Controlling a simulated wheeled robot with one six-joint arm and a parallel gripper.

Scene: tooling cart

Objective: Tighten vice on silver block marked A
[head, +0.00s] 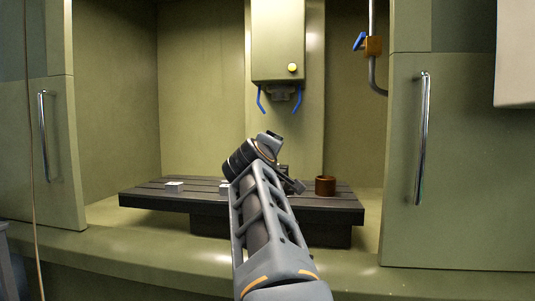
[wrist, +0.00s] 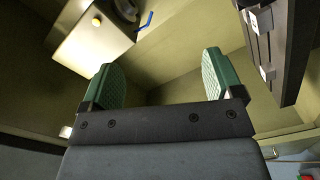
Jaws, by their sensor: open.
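My gripper (wrist: 158,66) is open, its two green finger pads wide apart with nothing between them in the wrist view. In the head view my arm reaches into the machine, and the gripper end is mostly hidden behind it. A small silver block (head: 174,186) sits on the left of the dark slotted table (head: 150,199). A second silver block (head: 224,187) sits nearer the middle, partly behind my arm. In the wrist view a silver block (wrist: 267,72) shows on the table at the right. No letter is readable on either block. I cannot make out the vice; my arm covers the table's middle.
A brown cup (head: 325,186) stands on the table's right. The machine head (head: 278,45) with blue hoses hangs above. A blue-handled valve (head: 372,45) and pipe are at upper right. Cabinet doors with handles (head: 421,140) flank the opening.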

